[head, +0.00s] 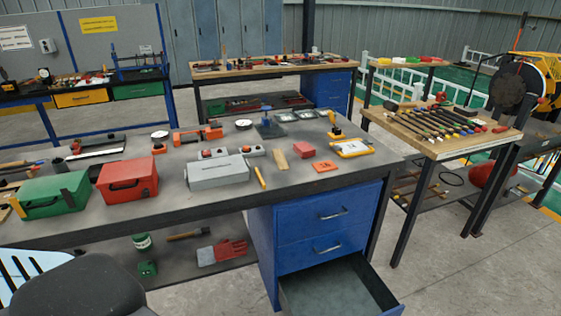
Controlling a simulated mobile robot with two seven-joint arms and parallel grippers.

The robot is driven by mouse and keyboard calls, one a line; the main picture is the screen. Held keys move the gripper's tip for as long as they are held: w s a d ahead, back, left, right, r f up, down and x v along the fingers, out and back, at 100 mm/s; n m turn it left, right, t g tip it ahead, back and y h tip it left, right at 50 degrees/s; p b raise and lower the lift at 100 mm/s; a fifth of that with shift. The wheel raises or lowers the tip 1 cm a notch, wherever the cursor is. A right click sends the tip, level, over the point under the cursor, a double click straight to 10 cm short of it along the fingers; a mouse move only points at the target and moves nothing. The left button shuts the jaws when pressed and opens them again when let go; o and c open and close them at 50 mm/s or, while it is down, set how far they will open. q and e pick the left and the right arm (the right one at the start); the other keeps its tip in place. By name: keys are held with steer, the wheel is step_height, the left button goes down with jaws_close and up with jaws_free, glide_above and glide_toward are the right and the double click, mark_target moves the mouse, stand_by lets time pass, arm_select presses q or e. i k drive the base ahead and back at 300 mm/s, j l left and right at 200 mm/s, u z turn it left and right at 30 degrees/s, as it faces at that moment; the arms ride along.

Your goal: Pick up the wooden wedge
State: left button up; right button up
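A flat tan wooden piece (280,159), which looks like the wooden wedge, lies on the grey workbench (225,203) near its middle. It sits right of a grey metal box (217,171) and left of a small red block (304,149), apart from both. A thin yellow-orange stick (260,177) lies in front of it, to the left. Its exact taper is too small to make out. Neither of my grippers is in view.
Green (54,195) and red (127,179) toolboxes stand on the left of the bench. An orange pad (325,167) and a yellow-framed item (351,147) lie to the right. The lower blue drawer (340,287) is pulled out. A dark rounded seat (80,289) is at lower left.

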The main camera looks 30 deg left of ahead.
mark_target(278, 155)
steer(key=j+z, duration=0.25)
steer(key=j, duration=0.5)
steer(key=j+z, duration=0.25)
steer(key=j, duration=0.55)
